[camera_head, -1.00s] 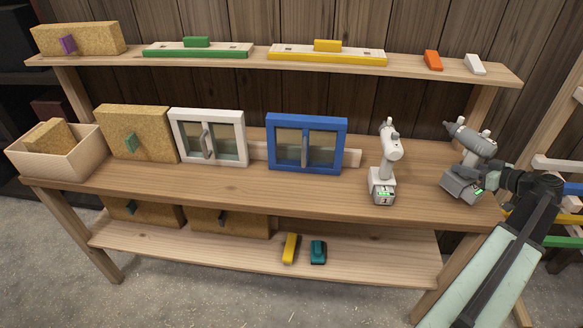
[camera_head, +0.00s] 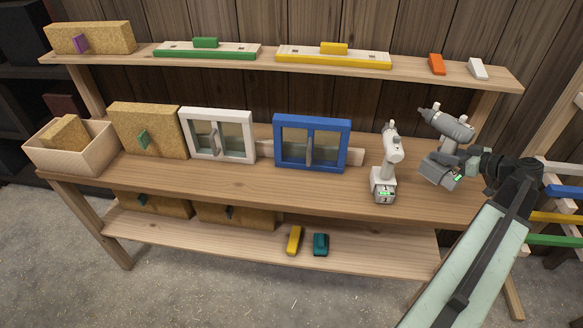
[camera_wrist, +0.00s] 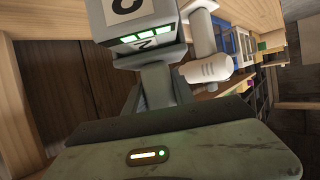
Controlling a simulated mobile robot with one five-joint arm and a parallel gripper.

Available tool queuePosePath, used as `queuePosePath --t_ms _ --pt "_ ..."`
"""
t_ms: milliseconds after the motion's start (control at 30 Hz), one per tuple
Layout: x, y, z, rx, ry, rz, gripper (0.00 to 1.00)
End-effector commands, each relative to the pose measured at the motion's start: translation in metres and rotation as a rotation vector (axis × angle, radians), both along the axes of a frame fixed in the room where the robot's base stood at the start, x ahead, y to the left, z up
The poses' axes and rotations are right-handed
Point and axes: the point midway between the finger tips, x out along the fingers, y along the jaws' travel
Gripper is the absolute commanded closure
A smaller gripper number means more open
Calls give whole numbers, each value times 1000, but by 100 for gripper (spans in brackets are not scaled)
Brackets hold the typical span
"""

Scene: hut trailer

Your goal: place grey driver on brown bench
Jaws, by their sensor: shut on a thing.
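The grey driver (camera_head: 447,125) is in my gripper (camera_head: 478,160) at the right end of the brown bench (camera_head: 290,187). It is slightly tilted, its nose pointing up and left. Whether its battery base touches the bench top is hard to tell. In the wrist view the grey driver's battery base (camera_wrist: 135,25) with green lights fills the upper middle. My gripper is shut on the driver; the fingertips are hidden. A second, whiter driver (camera_head: 390,150) stands upright on the bench just left of it, and also shows in the wrist view (camera_wrist: 208,68).
A blue-framed window box (camera_head: 345,145) and a white-framed one (camera_head: 186,130) stand further left on the bench. The upper shelf (camera_head: 415,70) runs behind and above the drivers. The front strip of the bench top is clear. Coloured bars (camera_head: 555,217) stick out at the right.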

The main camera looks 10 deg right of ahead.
Motion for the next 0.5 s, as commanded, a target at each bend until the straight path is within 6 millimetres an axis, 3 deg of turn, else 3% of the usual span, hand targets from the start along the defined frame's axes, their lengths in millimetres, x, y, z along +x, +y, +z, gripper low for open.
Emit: queuePosePath --t_ms 267,500 --pt "1 0 -7 1 -3 0 100" --pt "1 0 -51 1 -3 0 100"
